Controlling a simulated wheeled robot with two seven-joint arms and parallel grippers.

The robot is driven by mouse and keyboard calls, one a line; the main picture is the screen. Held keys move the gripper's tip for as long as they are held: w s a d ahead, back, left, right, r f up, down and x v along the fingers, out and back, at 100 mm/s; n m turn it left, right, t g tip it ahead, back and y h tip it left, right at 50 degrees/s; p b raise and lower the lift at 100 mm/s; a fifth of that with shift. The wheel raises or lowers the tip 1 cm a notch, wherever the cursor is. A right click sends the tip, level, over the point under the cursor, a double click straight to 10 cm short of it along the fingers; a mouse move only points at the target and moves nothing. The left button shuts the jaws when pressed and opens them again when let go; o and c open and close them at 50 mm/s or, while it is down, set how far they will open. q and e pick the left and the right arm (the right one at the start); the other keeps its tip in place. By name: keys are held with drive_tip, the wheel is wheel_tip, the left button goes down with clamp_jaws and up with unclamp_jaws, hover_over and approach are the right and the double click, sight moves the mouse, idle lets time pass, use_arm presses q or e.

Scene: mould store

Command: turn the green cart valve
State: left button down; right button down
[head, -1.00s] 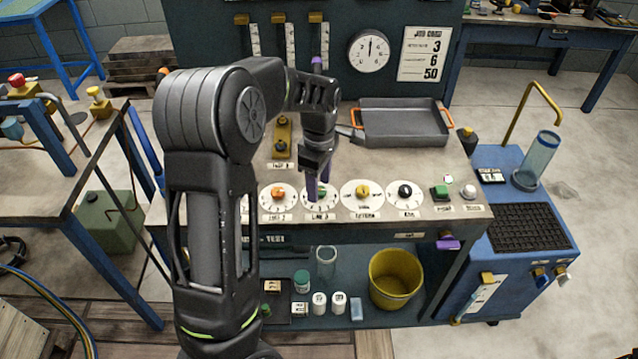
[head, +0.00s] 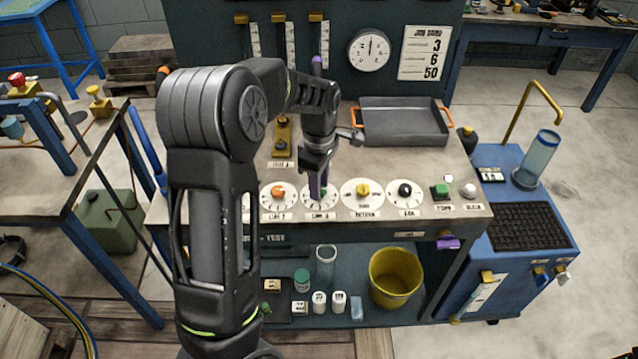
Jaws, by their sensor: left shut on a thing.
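The green cart valve (head: 324,190) is a small green knob in the middle of a round white dial (head: 320,203) on the front of the grey bench top. My left gripper (head: 319,190) points down over this dial, with its purple fingers shut on the green knob. The fingers hide much of the knob, so its exact angle is hard to read. My right gripper is not in view.
Beside it are dials with an orange knob (head: 278,191), a yellow knob (head: 363,188) and a black knob (head: 405,189). A green button (head: 441,190) is further right. A grey tray (head: 402,128) lies behind. A yellow bucket (head: 394,279) stands below.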

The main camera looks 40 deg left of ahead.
use_arm(q)
drive_tip(key=shift+m, duration=0.4)
drive_tip(key=m, duration=0.4)
drive_tip(key=m+b, duration=0.1)
drive_tip(key=m, duration=0.4)
drive_tip(key=shift+w+m, duration=0.1)
drive_tip(key=shift+m, duration=0.3)
drive_tip(key=m, duration=1)
drive_tip(key=shift+m+b, duration=0.3)
drive_tip(key=shift+b, duration=0.05)
drive_tip(key=c, duration=1.1)
unclamp_jaws()
